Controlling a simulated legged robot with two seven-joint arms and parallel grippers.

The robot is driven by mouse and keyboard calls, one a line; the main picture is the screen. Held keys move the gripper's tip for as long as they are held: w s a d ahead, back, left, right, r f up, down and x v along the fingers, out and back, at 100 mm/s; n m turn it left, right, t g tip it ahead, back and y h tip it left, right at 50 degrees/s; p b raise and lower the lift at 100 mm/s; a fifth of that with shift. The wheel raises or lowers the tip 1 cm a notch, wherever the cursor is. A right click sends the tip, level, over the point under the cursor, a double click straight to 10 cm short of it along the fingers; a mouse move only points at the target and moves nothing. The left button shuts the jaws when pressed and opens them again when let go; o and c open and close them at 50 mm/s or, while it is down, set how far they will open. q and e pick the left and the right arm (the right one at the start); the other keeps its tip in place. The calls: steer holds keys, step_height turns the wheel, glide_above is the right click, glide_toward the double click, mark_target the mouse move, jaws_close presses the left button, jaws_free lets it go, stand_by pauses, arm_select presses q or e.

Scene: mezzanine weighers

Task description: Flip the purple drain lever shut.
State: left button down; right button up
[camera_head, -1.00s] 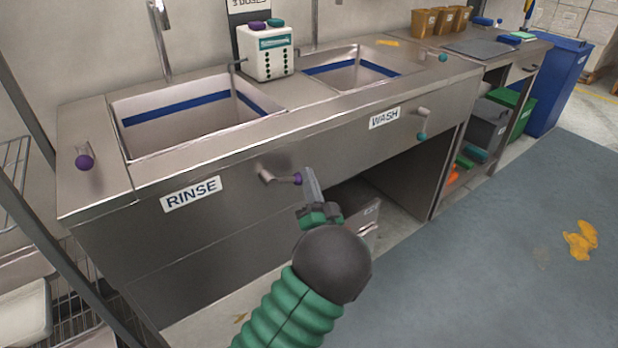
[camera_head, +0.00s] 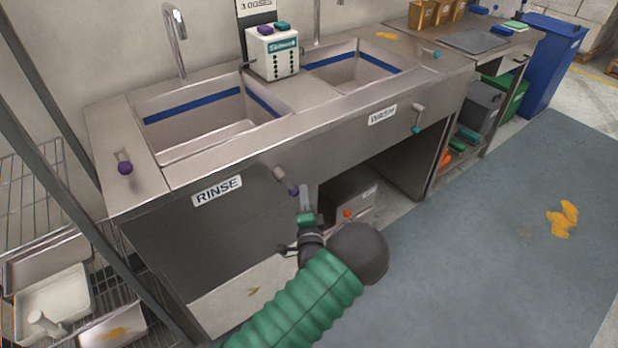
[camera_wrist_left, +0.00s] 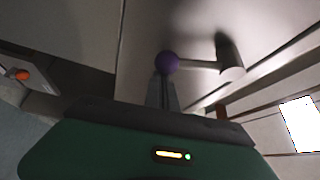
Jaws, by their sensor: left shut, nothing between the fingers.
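The purple drain lever (camera_head: 283,178) is on the sink's front panel, right of the RINSE label. Its grey arm slants down and right from the pivot to a purple knob. The knob also shows in the left wrist view (camera_wrist_left: 167,62), with the lever's arm running right from it to the pivot. My left gripper (camera_head: 304,190) is shut and empty. Its fingertips are just right of the knob in the head view and close below it in the wrist view; I cannot tell whether they touch. My right gripper is not in view.
Another purple-knobbed lever (camera_head: 124,166) stands on the countertop at left. A teal-knobbed lever (camera_head: 417,120) is by the WASH label. A grey box (camera_head: 348,196) with an orange knob is under the counter. A wire rack stands at left; the floor at right is mostly open.

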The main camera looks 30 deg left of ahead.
arm_select(q)
steer(key=s+m+g+p, duration=0.1)
steer(key=m+p, duration=0.1)
steer(key=s+a+f+m+g+h+p, duration=0.1)
steer(key=s+m+p, duration=0.1)
steer(key=p, duration=0.1)
steer(key=shift+s+a+f, duration=0.1)
steer(key=shift+a, duration=0.1)
steer(key=shift+f, duration=0.1)
stand_by(0.5)
